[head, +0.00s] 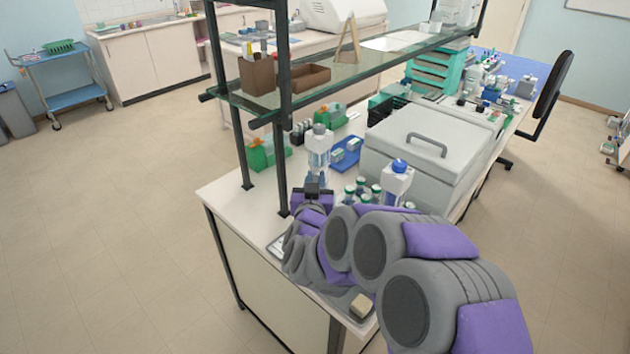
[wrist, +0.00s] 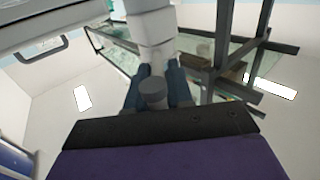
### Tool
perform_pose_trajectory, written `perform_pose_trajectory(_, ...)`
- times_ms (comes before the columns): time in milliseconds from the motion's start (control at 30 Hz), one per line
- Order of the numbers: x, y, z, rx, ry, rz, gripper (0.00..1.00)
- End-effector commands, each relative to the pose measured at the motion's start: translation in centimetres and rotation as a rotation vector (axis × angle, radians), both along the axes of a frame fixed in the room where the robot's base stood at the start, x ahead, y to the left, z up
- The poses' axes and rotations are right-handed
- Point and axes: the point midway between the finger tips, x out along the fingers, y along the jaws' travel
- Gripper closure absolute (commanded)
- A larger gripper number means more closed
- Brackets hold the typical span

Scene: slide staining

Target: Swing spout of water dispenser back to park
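A white dispenser with a grey cap (head: 318,146) stands upright near the left end of the bench in the head view. My gripper (head: 313,188) is directly in front of its lower part. In the wrist view the white dispenser body (wrist: 150,25) rises just beyond my gripper (wrist: 158,88). The two dark blue fingers stand apart, with a grey round-ended piece (wrist: 153,94) between them. I cannot tell whether that piece is the spout or whether the fingers touch it. A second white dispenser with a blue cap (head: 397,182) stands to the right, partly behind my arm.
Several green-capped bottles (head: 362,186) stand between the dispensers. A large grey lidded box (head: 428,150) is behind them. A glass shelf (head: 345,75) on dark posts hangs above the bench. A blue tray (head: 347,157) lies behind the grey-capped dispenser.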

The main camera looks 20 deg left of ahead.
Motion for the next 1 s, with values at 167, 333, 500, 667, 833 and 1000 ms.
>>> perform_pose_trajectory(167, -0.03, -0.08, -0.01, 0.001, 0.001, 0.001, 1.00)
perform_pose_trajectory(333, -0.07, -0.03, -0.02, 0.000, 0.001, 0.001, 1.00)
perform_pose_trajectory(500, -0.07, -0.01, -0.02, 0.000, 0.001, 0.001, 1.00)
perform_pose_trajectory(667, -0.09, 0.05, 0.01, 0.000, 0.001, -0.002, 1.00)
perform_pose_trajectory(833, -0.17, 0.35, 0.13, -0.003, 0.003, -0.027, 1.00)
perform_pose_trajectory(1000, -0.35, 0.90, 0.37, -0.004, 0.004, -0.087, 1.00)
